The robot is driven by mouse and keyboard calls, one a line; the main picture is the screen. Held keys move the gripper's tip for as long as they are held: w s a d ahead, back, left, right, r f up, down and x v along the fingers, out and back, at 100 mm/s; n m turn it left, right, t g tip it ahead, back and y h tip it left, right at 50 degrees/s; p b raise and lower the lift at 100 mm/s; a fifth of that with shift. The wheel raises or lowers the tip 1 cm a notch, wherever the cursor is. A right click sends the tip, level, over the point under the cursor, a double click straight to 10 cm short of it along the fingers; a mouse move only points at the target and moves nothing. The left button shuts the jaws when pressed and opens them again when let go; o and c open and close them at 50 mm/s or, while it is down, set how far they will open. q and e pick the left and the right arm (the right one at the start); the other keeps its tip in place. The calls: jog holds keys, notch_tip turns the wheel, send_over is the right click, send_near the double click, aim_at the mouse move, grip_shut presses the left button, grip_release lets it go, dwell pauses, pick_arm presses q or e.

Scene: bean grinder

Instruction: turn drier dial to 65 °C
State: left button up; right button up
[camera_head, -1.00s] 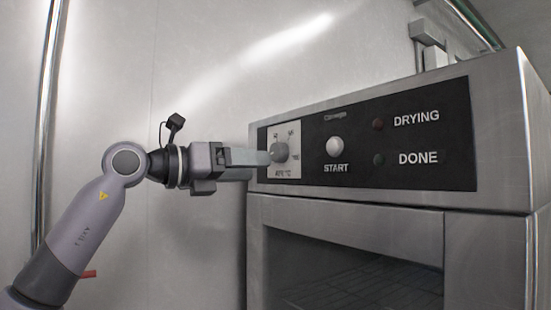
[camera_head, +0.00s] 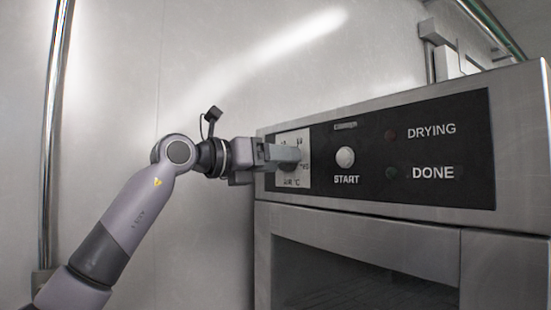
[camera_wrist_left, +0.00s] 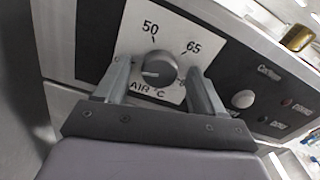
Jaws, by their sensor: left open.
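The drier dial is a round dark grey knob (camera_wrist_left: 159,70) on a white scale plate (camera_wrist_left: 140,45) marked 50 and 65, with "AIR °C" below. In the wrist view a pale mark on the knob seems to point left, away from the 65. My left gripper (camera_wrist_left: 160,82) is open, one finger on each side of the knob; I cannot tell whether either touches it. In the head view the left gripper (camera_head: 288,154) covers most of the knob, and part of the plate (camera_head: 293,182) shows around it. My right gripper is not in view.
The START button (camera_head: 345,157) is right of the dial on the black panel, followed by dark DRYING (camera_head: 391,135) and DONE (camera_head: 391,172) lamps. The drier's door window (camera_head: 350,275) is below. A plain metal wall (camera_head: 200,60) stands behind, with free room left of the drier.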

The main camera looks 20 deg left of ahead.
pick_arm(q)
jog(key=c, duration=1.1)
jog(key=shift+o, duration=0.2)
